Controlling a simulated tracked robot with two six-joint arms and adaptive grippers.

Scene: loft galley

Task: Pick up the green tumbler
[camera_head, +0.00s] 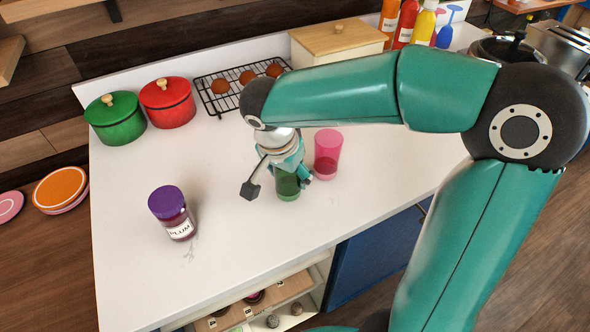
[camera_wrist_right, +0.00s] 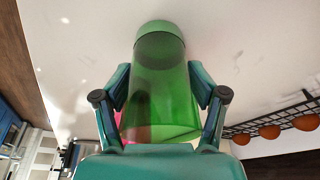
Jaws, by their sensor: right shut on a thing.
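The green tumbler (camera_head: 288,187) stands on the white counter, partly hidden under my right gripper (camera_head: 285,172). In the right wrist view the translucent green tumbler (camera_wrist_right: 160,85) fills the middle, between the two fingers of my right gripper (camera_wrist_right: 160,105). The fingers are shut on its sides. From the head view I cannot tell whether its base is clear of the counter. My left gripper is not in view.
A pink tumbler (camera_head: 328,153) stands close to the right of the green one. A plum jar (camera_head: 172,213) stands at the left front. Red (camera_head: 167,103) and green (camera_head: 115,120) pots and a cooling rack (camera_head: 218,97) are behind.

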